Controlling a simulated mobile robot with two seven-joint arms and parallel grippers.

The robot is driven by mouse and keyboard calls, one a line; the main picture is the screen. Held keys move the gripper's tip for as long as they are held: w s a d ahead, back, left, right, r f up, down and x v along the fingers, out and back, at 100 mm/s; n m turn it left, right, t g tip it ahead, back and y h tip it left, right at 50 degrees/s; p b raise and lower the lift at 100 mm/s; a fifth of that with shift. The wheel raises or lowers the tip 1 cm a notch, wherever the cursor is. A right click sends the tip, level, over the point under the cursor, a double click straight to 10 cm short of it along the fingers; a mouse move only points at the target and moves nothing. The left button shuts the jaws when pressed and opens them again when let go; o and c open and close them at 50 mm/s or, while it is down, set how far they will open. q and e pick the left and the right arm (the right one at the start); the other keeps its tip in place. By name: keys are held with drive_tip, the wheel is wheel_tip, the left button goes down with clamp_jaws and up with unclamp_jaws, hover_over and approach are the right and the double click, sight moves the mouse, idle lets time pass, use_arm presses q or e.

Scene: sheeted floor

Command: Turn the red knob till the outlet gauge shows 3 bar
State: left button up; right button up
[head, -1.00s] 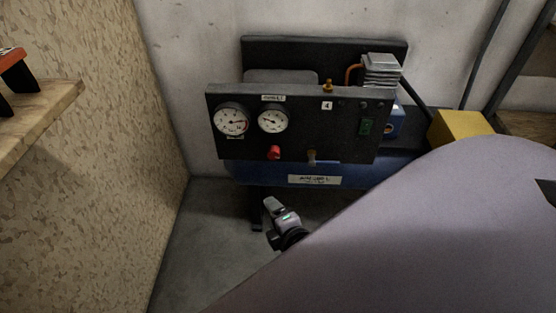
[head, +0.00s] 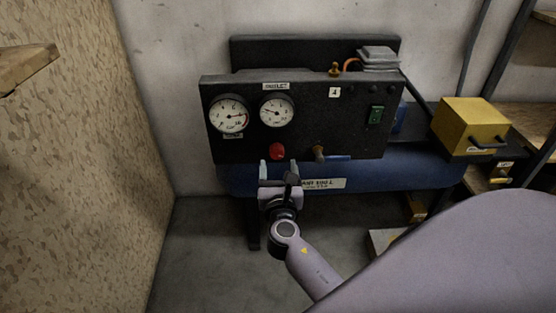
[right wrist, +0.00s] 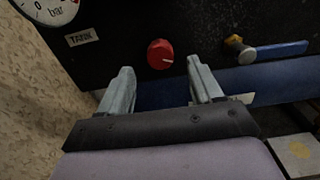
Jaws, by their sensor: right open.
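The red knob (head: 277,151) sits low on the black panel (head: 350,140), below the outlet gauge (head: 277,111). The outlet gauge is round and white; its needle points to the upper left, but the value is too small to read. In the right wrist view the red knob (right wrist: 160,54) shows a white mark pointing right. My right gripper (head: 278,166) is open and empty, just below and in front of the knob, its fingers upward. In the right wrist view the fingers (right wrist: 160,80) stand apart, with the knob beyond and between them, not touched. My left gripper is not in view.
A second gauge (head: 229,114) is left of the outlet gauge. A brass valve with a blue lever (head: 336,157) is right of the knob. The blue tank (head: 400,170) lies below. A yellow box (head: 469,124) stands right; a chipboard wall (head: 80,170) is left.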

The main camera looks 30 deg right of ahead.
sight(277, 154)
drive_tip(key=shift+b+x, duration=0.45)
drive_tip(key=shift+x, duration=1.95)
drive_tip(key=c, duration=1.1)
drive_tip(key=shift+o, duration=0.2)
drive_tip(key=shift+m, duration=0.3)
